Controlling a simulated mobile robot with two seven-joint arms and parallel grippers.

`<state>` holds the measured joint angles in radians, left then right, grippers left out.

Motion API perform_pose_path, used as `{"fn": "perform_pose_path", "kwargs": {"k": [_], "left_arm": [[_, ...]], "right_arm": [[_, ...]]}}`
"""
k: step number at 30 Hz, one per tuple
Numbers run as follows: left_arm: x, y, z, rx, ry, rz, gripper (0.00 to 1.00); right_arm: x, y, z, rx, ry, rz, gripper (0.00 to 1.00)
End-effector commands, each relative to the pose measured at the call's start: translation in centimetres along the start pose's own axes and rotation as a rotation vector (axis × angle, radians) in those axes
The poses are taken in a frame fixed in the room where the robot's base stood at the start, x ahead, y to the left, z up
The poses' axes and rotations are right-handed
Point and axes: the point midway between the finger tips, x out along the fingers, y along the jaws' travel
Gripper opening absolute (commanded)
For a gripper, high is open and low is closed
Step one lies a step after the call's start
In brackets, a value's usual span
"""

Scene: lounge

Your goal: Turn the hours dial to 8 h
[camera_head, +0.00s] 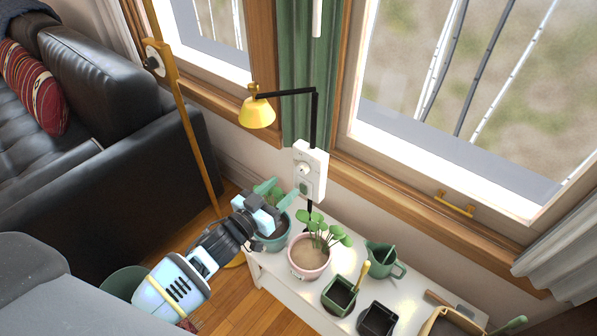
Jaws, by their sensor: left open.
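The hours dial (304,168) is a small round knob on the upper front of a white timer box (316,158). The box stands upright at the wall behind a low white bench, below a yellow lamp. A darker greenish patch shows lower on the box. The dial's markings are too small to read. My right gripper is not in view.
A pink pot with a leafy plant (309,257), a green watering can (383,260) and dark square pots (339,296) crowd the white bench (268,271). The yellow lamp (257,112) hangs above left of the box. A wooden stand (188,120) rises at left near the black sofa (100,88).

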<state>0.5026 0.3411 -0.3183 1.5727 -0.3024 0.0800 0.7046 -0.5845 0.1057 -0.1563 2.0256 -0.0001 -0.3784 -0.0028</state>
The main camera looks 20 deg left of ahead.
Motion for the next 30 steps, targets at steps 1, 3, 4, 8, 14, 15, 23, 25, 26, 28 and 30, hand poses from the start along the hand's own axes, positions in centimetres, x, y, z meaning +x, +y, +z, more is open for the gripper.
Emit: {"fn": "perform_pose_path", "kwargs": {"k": [1,3,4,8,14,15,23,25,26,28,30], "left_arm": [[0.7,0.0,-0.1,0.000,0.003,0.000,0.52],[1.6,0.1,-0.1,0.001,0.003,0.001,0.52],[2.1,0.1,-0.2,0.001,0.003,0.001,0.52],[4.0,0.0,-0.1,-0.001,0.003,0.000,0.52],[6.2,0.1,0.0,0.000,0.000,0.000,0.52],[6.5,0.1,0.0,0.000,0.001,0.000,0.52],[7.0,0.0,0.0,0.000,0.000,0.000,0.52],[7.0,0.1,-0.1,0.000,0.000,0.000,0.52],[7.0,0.0,-0.1,0.000,0.000,0.000,0.52],[7.0,0.0,-0.1,0.000,0.000,0.000,0.47],[7.0,0.0,-0.1,0.000,0.000,0.000,0.38]], "right_arm": [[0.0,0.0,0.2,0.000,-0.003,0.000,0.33],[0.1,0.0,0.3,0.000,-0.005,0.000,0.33],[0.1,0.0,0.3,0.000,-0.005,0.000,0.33],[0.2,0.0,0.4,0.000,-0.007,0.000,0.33],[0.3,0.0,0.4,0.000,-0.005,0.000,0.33],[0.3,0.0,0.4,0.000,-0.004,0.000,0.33],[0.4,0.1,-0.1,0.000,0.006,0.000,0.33],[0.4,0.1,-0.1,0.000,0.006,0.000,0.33],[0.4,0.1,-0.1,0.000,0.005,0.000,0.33],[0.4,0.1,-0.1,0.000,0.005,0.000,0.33],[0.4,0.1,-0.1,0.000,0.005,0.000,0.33]]}}
